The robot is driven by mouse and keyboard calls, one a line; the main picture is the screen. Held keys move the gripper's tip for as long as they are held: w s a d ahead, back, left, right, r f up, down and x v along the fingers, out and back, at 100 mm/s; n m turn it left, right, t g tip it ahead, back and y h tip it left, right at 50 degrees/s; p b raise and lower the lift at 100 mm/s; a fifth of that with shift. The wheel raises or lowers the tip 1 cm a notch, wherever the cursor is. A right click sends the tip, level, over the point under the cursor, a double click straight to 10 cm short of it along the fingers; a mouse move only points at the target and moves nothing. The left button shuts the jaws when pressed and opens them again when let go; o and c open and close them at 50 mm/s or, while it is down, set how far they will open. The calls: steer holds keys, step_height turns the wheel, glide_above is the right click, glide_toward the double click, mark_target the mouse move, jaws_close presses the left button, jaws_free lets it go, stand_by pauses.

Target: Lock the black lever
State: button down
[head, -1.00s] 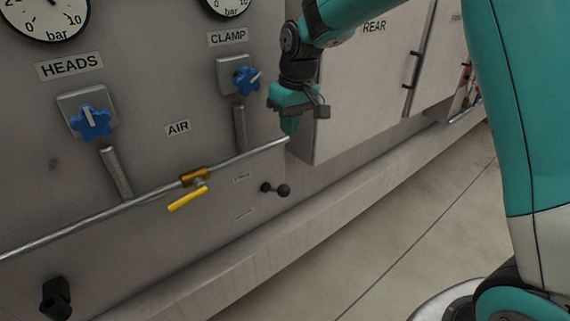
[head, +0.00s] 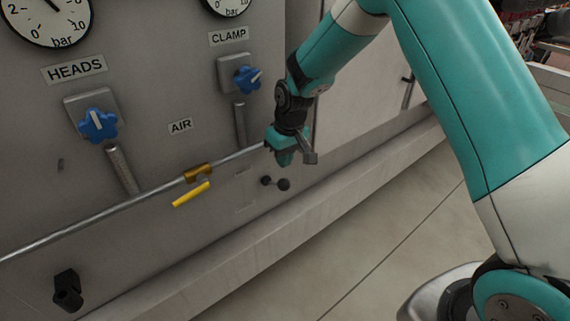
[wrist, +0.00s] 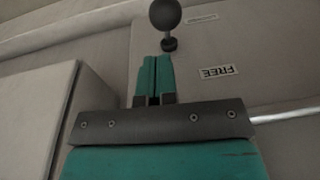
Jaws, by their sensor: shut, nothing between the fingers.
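The black lever (head: 283,184) is a short arm with a ball knob, on a dark pivot low on the grey panel. In the head view its ball points to the right of the pivot, toward the viewer. My gripper (head: 284,161) is just above the ball, fingers pointing down, apart from it. In the wrist view the shut, empty fingers (wrist: 153,80) point toward the lever's ball (wrist: 165,14), with a gap between. A label reading FREE (wrist: 217,71) appears upside down beside the lever. A second label (wrist: 200,19) is too small to read.
A metal air pipe (head: 95,223) with a brass valve and yellow handle (head: 191,194) runs left of my gripper. Blue knobs (head: 98,124) sit above. A black fitting (head: 67,290) is at lower left. A pale cabinet (head: 345,115) stands right; a ledge (head: 260,230) runs below.

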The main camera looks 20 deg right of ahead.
mark_target(280, 185)
steer(key=shift+s+a+f+p, duration=0.1)
steer(key=shift+s+f+p, duration=0.1)
steer(key=shift+s+f, duration=0.35)
steer(key=shift+s+f+p, duration=0.2)
steer(key=shift+f, duration=0.55)
steer(key=shift+s+f+b, duration=0.1)
steer(key=shift+f+b, duration=0.05)
steer(key=shift+b, duration=0.15)
